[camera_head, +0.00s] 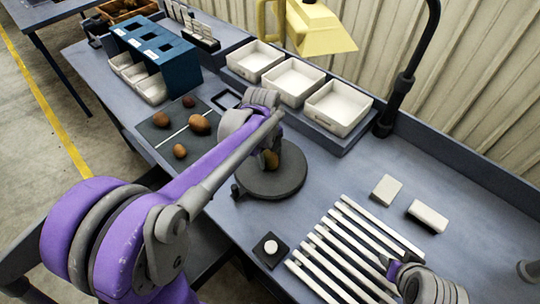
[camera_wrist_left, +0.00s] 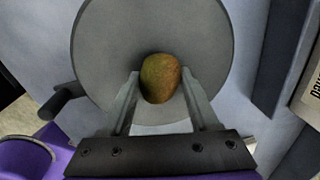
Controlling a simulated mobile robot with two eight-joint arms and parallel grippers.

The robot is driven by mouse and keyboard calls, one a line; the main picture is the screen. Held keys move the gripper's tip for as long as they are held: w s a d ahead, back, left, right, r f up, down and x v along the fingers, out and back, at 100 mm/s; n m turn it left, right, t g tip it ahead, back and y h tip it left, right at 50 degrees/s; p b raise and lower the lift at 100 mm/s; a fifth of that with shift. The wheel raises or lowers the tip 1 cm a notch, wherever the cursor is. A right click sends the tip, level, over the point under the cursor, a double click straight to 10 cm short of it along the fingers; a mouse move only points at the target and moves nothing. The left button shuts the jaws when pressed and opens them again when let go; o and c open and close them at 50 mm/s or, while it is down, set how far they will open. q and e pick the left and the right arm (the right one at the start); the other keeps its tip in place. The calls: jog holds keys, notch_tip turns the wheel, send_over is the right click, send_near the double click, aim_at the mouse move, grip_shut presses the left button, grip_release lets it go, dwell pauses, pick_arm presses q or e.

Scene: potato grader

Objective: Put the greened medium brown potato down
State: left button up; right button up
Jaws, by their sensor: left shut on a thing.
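The greened medium brown potato (camera_wrist_left: 160,78) is brown with a green tinge on its left side in the left wrist view. My left gripper (camera_wrist_left: 160,92) is shut on it, one finger on each side. The potato is over a round grey disc (camera_wrist_left: 105,50), near its middle. In the head view the potato (camera_head: 271,159) shows partly below my left wrist, above the dark disc (camera_head: 277,187). I cannot tell whether it touches the disc. My right arm's end shows at the bottom right of the head view; its fingers are hidden.
Several brown potatoes (camera_head: 200,124) lie on a dark mat (camera_head: 157,134) left of the disc. White trays (camera_head: 338,122) stand behind it. A blue sorter box (camera_head: 178,64) is at the back left. White slats (camera_head: 335,240) and a black button box (camera_head: 259,252) lie in front.

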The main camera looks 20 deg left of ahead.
pick_arm(q)
jog(key=o, duration=1.4)
